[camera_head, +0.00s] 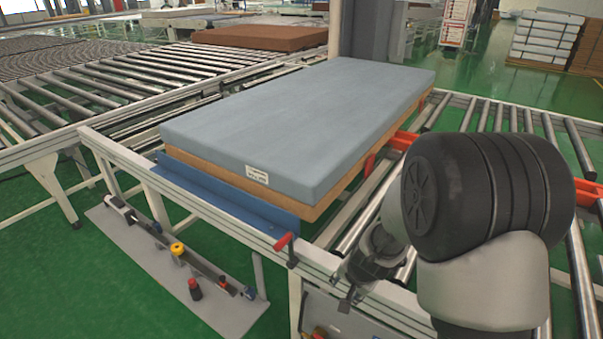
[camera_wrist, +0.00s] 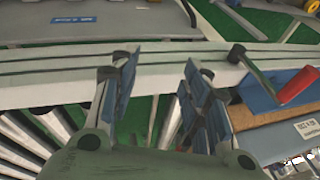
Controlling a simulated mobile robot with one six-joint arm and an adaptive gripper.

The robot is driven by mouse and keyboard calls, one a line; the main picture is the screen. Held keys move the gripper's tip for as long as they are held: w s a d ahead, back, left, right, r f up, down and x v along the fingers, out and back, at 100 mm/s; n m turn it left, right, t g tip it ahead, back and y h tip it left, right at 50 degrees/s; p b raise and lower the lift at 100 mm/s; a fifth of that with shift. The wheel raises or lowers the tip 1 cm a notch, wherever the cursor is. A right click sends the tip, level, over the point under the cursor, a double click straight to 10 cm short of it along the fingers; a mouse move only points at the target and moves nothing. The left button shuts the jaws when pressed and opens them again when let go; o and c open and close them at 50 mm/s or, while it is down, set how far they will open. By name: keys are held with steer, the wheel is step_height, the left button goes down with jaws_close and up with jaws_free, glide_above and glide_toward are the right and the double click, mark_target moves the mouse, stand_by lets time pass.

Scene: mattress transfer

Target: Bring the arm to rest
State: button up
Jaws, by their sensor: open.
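My gripper (camera_wrist: 160,88) is open and empty in the wrist view, its two blue-padded fingers apart above the pale frame rail (camera_wrist: 45,75) of the conveyor. In the head view my gripper (camera_head: 347,285) is small and partly hidden by my dark arm joint, near the front rail to the right of the mattress. The grey-blue mattress (camera_head: 300,120) lies flat on the roller conveyor with a tan layer under it. A corner of it with a white label shows in the wrist view (camera_wrist: 305,130). My gripper is apart from it.
A red-handled clamp (camera_head: 285,243) sits on the front rail, close right of my fingers in the wrist view (camera_wrist: 297,86). A blue plate (camera_head: 215,192) stands along the mattress's front end. Bare rollers (camera_head: 560,130) lie at right.

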steer(key=s+a+r+n+y, duration=0.1)
steer(key=s+r+n, duration=0.2)
steer(key=s+r, duration=0.45)
steer(key=s+a+r+n, duration=0.15)
steer(key=s+r, duration=0.25)
steer(key=r, duration=0.7)
steer(key=s+d+r+n, duration=0.2)
steer(key=s, duration=0.5)
steer(key=s+d+r+n+h, duration=0.1)
steer(key=s+d+r+n, duration=0.1)
steer(key=s, duration=0.6)
steer(key=shift+s+d+r+h, duration=0.25)
steer(key=shift+d+r+h, duration=0.05)
steer(key=shift+r, duration=0.35)
